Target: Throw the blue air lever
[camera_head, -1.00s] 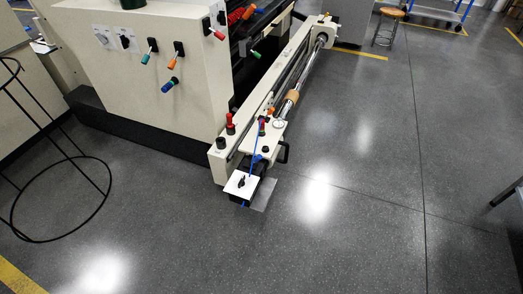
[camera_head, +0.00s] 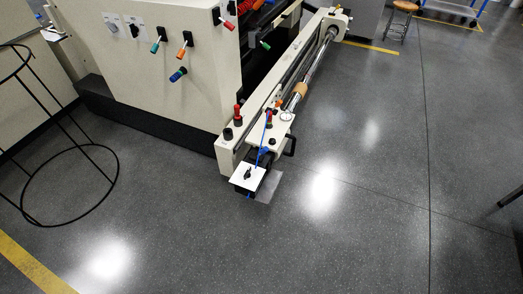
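The lever with the blue grip (camera_head: 178,75) sticks out from the cream side panel of the machine (camera_head: 138,85). It sits below an orange lever (camera_head: 182,51) and a green lever (camera_head: 156,45). A red lever (camera_head: 227,24) is at the panel's upper right corner, and another green lever (camera_head: 264,43) is further right near the rollers. A blue cord or tube (camera_head: 265,135) runs along the front end of the long side rail. My gripper is not in view.
A cream rail with a metal roller (camera_head: 318,62) juts toward me, ending in a small white plate (camera_head: 248,175). A black wire stand (camera_head: 70,160) is at left. A wooden stool (camera_head: 405,7) stands at the far right. Open grey floor lies in front and to the right.

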